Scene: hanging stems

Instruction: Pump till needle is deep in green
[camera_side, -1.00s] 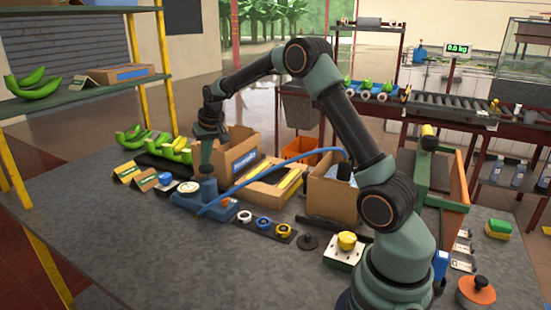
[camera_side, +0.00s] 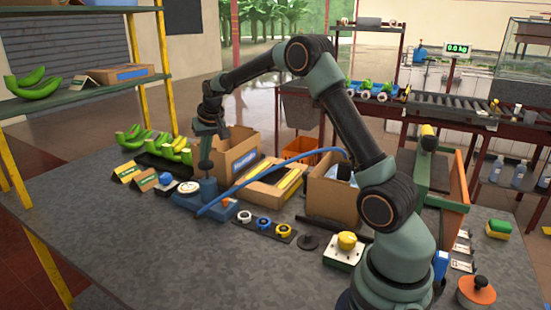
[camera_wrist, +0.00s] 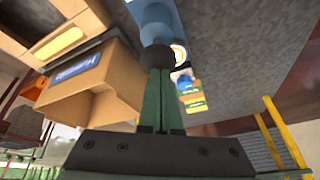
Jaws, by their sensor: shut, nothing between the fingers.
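The blue pump (camera_side: 208,189) stands on a blue base near the left-middle of the grey table. Its round white-faced gauge (camera_side: 189,187) sits just left of the pump body; the needle is too small to read. In the wrist view the gauge (camera_wrist: 179,54) shows a coloured rim, partly cut off by the pump. My gripper (camera_side: 206,167) points down over the pump, fingers shut with nothing between them. In the wrist view the shut fingertips (camera_wrist: 163,76) lie at the pump's dark round knob (camera_wrist: 155,58); whether they touch it I cannot tell.
A blue hose (camera_side: 275,165) arches from the pump to an open cardboard box (camera_side: 331,197). Another box (camera_side: 240,152) stands close behind the pump. Green bananas (camera_side: 175,152) and small cards lie left. The front table is clear.

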